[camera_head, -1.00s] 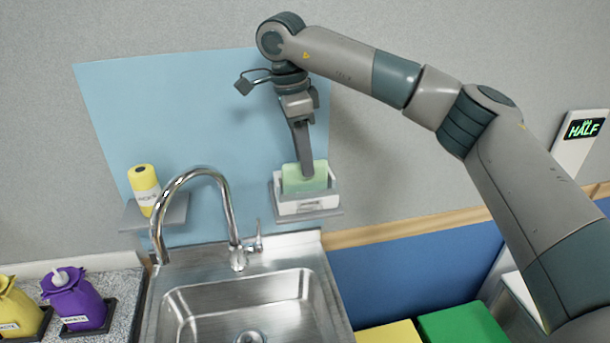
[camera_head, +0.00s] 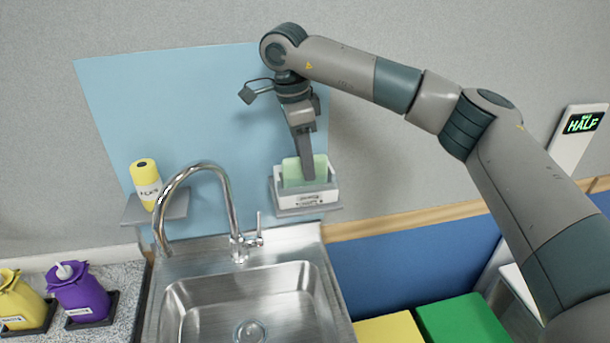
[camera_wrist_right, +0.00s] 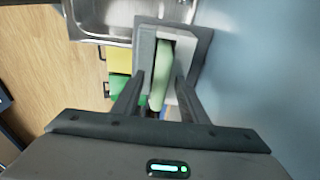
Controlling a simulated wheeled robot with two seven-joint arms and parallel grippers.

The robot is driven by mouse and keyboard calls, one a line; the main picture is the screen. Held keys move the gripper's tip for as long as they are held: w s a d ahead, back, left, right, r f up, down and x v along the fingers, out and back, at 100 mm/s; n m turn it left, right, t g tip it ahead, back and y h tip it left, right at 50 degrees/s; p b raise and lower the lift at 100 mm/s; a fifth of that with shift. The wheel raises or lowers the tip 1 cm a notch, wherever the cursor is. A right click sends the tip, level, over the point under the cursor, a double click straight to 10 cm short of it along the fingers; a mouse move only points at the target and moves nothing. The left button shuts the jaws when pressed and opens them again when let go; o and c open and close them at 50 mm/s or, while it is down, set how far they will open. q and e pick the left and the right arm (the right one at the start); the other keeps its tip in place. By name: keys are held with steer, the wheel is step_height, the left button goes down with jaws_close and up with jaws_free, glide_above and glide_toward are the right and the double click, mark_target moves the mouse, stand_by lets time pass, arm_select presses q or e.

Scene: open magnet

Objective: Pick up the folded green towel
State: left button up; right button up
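The folded green towel (camera_head: 292,172) stands upright in a white labelled holder (camera_head: 318,197) on a small grey wall shelf. My right gripper (camera_head: 308,179) points down over the towel from above. In the right wrist view the towel (camera_wrist_right: 162,78) lies between the two fingers of my right gripper (camera_wrist_right: 159,76), with a gap visible on each side. The fingers are apart and do not appear to touch it. The lower part of the towel is hidden inside the holder. My left gripper is not in view.
A steel sink with a tall curved faucet (camera_head: 229,200) is left of and below the holder. A yellow bottle (camera_head: 146,184) stands on another shelf. Purple (camera_head: 80,292) and yellow containers sit at the lower left. A blue panel (camera_head: 200,110) backs the shelves.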

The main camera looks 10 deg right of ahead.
steer(key=shift+f, duration=0.1)
jaws_close()
steer(key=shift+r, duration=0.3)
step_height(320, 180, up, 8)
steer(key=b, duration=0.3)
steer(key=shift+r, duration=0.85)
step_height(320, 180, up, 8)
steer(key=p, duration=0.6)
steer(key=shift+f+p, duration=0.25)
steer(key=shift+p, duration=0.15)
